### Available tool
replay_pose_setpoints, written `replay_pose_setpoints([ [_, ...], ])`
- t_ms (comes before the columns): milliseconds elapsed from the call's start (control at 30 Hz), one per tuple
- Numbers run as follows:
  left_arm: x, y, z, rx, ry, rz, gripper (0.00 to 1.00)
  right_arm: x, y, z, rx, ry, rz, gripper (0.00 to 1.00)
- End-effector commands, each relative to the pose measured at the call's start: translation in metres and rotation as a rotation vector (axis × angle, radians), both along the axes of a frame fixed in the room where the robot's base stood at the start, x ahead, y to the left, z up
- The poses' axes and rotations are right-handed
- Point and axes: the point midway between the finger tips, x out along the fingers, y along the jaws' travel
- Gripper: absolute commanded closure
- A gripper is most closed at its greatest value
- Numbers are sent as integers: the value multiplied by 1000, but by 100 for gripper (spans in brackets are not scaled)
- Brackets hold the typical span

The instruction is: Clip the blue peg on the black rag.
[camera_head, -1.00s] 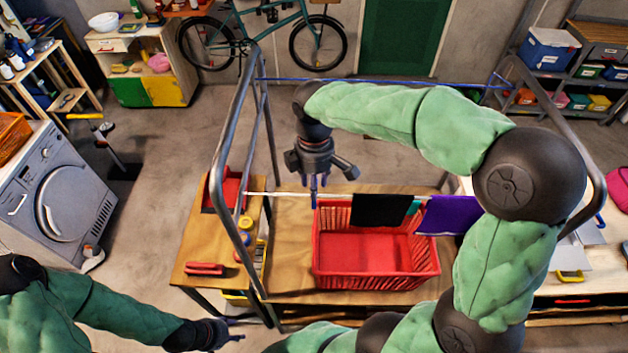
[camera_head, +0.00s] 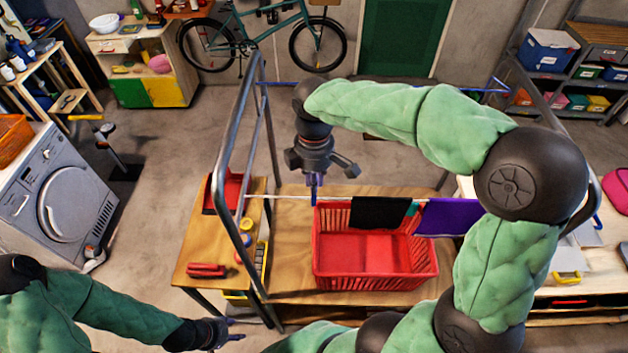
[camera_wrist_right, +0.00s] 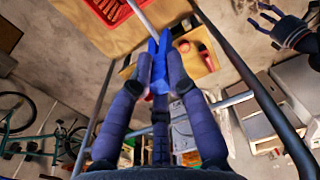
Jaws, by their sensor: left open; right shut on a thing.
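I cannot tell whether the peg touches the line. The rag is not clearly visible in the wrist view. My left gripper (camera_head: 232,332) is open and empty at the lower left, away from the line.
A purple cloth (camera_head: 447,217) hangs right of the rag, with a bit of teal cloth between them. The red basket (camera_head: 375,283) stands below on the wooden table (camera_head: 290,290). The grey rack frame (camera_head: 228,180) rises left of my right gripper. The line between gripper and rag is bare.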

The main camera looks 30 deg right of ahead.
Motion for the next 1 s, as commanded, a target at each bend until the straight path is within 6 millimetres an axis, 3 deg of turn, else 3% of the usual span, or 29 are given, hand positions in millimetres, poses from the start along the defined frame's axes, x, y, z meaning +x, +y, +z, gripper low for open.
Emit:
replay_pose_setpoints([
  [733, 0, 0, 26, 0, 0, 0, 51, 0, 0, 33, 0, 0, 0, 100],
  [1000, 0, 0, 28, 0, 0, 0, 51, 0, 0, 36, 0, 0, 0, 100],
])
